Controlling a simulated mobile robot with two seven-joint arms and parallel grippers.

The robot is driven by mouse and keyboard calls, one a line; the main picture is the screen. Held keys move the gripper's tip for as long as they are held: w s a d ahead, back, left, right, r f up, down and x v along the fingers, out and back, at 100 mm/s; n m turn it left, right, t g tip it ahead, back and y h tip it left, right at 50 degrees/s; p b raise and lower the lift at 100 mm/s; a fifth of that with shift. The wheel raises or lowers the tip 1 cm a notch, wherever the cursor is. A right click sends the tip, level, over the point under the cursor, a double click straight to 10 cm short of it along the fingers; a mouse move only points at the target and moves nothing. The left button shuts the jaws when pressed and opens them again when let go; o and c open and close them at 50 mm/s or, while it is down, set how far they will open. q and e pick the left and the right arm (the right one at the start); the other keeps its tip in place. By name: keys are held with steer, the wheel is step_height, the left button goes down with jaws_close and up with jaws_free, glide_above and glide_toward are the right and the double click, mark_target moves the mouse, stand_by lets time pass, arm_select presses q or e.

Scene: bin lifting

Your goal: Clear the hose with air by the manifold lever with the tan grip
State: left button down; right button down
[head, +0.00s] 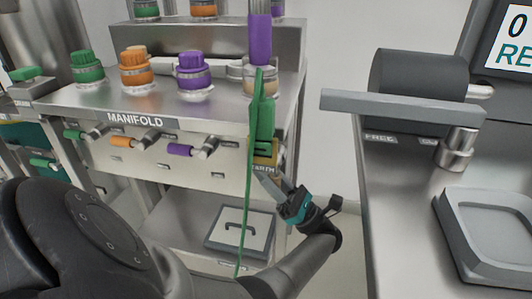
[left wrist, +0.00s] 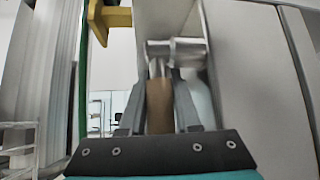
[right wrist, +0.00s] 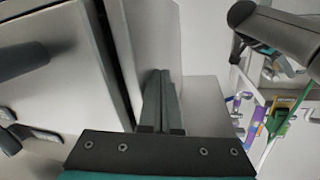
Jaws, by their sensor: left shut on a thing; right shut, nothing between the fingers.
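The manifold (head: 145,117) is a steel bench with green (head: 74,134), orange (head: 121,141) and purple (head: 180,150) lever grips along its front. The lever with the tan grip (left wrist: 159,106) shows in the left wrist view, on a metal stem. My left gripper (head: 268,180) is shut on this grip, which sits between its fingers. In the head view the grip is hidden. A purple hose (head: 260,38) stands upright in a beige-collared port (head: 260,88) at the manifold's right end. My right gripper (right wrist: 160,100) is shut and empty in the right wrist view; it is outside the head view.
A green clamp (head: 266,118) with a thin green cable hangs before the manifold's right corner, by a yellow EARTH block (head: 264,152). Green, orange and purple caps (head: 194,72) stand on top. A right bench holds a grey tray (head: 490,245). A gap separates the benches.

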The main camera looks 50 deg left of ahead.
arm_select(q)
steer(key=shift+d, duration=0.1)
steer(key=c, duration=0.9)
jaws_free()
